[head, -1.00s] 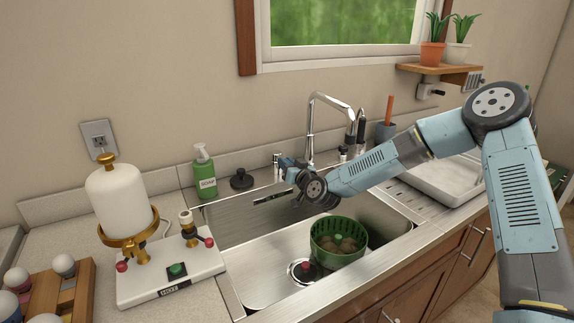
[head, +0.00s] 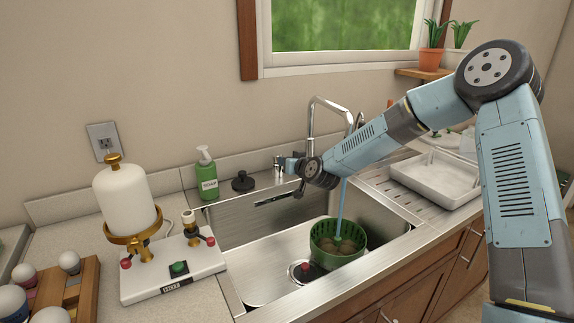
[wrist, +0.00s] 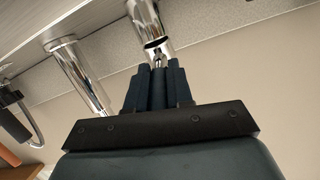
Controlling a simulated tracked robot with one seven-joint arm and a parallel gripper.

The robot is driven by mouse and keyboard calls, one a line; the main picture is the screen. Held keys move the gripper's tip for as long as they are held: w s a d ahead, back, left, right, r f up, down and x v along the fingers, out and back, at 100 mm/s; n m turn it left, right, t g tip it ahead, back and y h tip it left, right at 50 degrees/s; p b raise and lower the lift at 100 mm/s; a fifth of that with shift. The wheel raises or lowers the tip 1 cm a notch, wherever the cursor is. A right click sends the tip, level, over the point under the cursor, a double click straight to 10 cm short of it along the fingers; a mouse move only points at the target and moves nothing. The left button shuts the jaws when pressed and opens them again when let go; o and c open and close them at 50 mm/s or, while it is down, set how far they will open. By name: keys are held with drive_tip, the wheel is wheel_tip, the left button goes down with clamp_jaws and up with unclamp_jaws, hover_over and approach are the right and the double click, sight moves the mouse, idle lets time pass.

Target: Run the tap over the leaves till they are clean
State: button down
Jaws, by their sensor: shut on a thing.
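A green colander (head: 324,246) stands in the sink (head: 262,290) with brownish-green contents (head: 346,247); whether they are leaves is too small to tell. The chrome tap (head: 312,125) arches behind it, and a blue stream of water (head: 342,208) falls into the colander. My gripper (head: 284,163) is at the chrome tap handle post (head: 277,166), left of the spout. In the wrist view, my gripper (wrist: 158,68) is shut on the small lever of the chrome handle post (wrist: 146,20). The fingers partly hide the lever.
A soap bottle (head: 206,176) and a black stopper (head: 243,181) stand behind the sink's left side. A white hot-water dispenser (head: 125,205) is on the left counter. A white tray (head: 437,180) sits on the right drainboard. The sink's left part is clear.

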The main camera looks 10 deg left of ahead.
drive_tip(key=shift+w+d, duration=0.1)
drive_tip(key=shift+w, duration=0.05)
drive_tip(key=c, duration=1.3)
unclamp_jaws()
drive_tip(key=shift+o, duration=1.4)
drive_tip(key=v, duration=1.3)
drive_tip(key=shift+s+d, duration=0.15)
drive_tip(key=shift+s, duration=0.2)
